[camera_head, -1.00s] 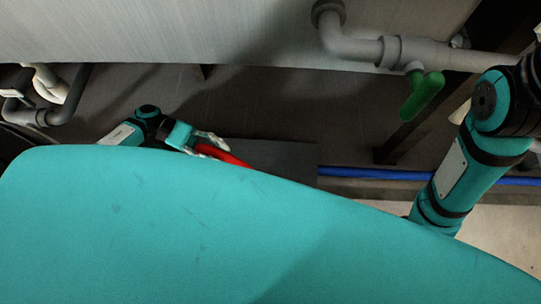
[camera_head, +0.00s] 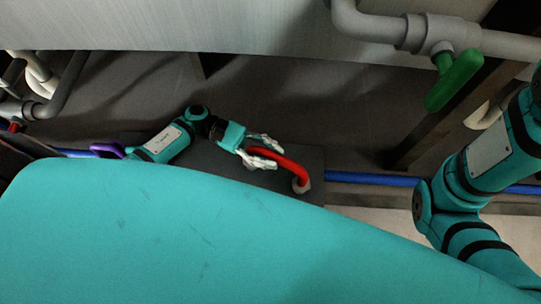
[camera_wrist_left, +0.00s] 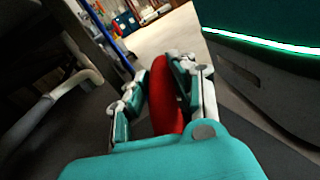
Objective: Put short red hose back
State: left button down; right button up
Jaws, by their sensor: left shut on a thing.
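The short red hose (camera_head: 294,168) is a curved red tube, with a pale grey fitting at its lower right end in the head view. My left gripper (camera_head: 264,151) is shut on the hose near its upper left end. In the left wrist view the red hose (camera_wrist_left: 165,95) runs between the two fingers of the left gripper (camera_wrist_left: 160,90). The hose hangs over or rests near a dark grey slab (camera_head: 314,160); contact cannot be told. My right gripper is out of view; only part of its arm shows at the right.
A blue hose (camera_head: 370,179) runs along the floor. A purple looped thing (camera_head: 107,149) lies at left. Dark floor behind the gripper is clear.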

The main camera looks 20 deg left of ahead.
pick_arm(q)
jog(key=shift+r, duration=0.1)
jog(key=c, duration=1.6)
grip_release()
jog(key=shift+f, duration=0.25)
jog(key=o, duration=0.5)
jog(key=shift+r, duration=0.1)
jog(key=shift+r, duration=0.15)
jog(key=w+a+p, duration=0.1)
jog(key=a+p, duration=0.1)
jog(key=a, duration=1)
jog(key=shift+w, duration=0.2)
